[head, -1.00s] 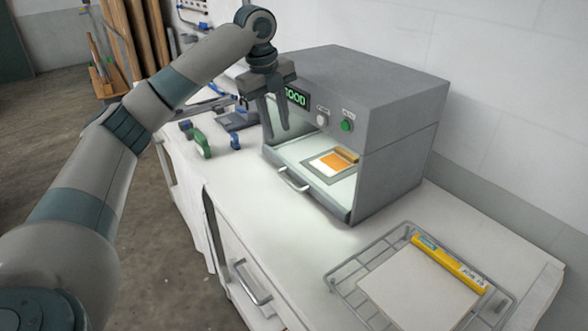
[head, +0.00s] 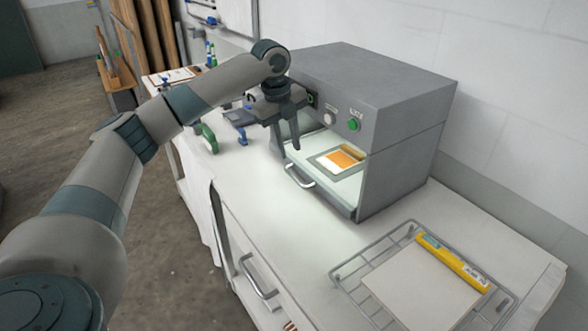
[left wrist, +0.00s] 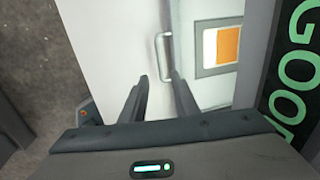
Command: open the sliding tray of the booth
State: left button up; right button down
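The grey booth (head: 405,150) stands on the white bench against the wall, with an open, lit front. Its sliding tray (head: 340,201) sits inside the booth at the bottom. A small framed orange and white sample (head: 343,160) lies on the tray. The curved metal handle (head: 299,178) on the tray's front is free; it also shows in the left wrist view (left wrist: 163,55). My left gripper (head: 290,152) is open and empty, pointing down just above and behind the handle in the head view. In the left wrist view its fingertips (left wrist: 159,77) are apart. My right gripper is out of view.
A wire basket (head: 345,275) with a white sheet and a yellow bar (head: 452,262) stands at the front right of the bench. A drawer handle (head: 258,277) sticks out below. Small green (head: 209,138) and blue tools lie left of the booth. The bench before the tray is clear.

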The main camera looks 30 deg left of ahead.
aim_at(295, 178)
pick_arm(q)
jog(key=f, duration=0.3)
jog(key=w+f+p, duration=0.1)
jog(key=f, duration=0.2)
jog(key=f+p, duration=0.1)
jog(key=f, duration=0.2)
jog(key=shift+w+d+f, duration=0.3)
jog(key=shift+f, duration=0.1)
grip_shut()
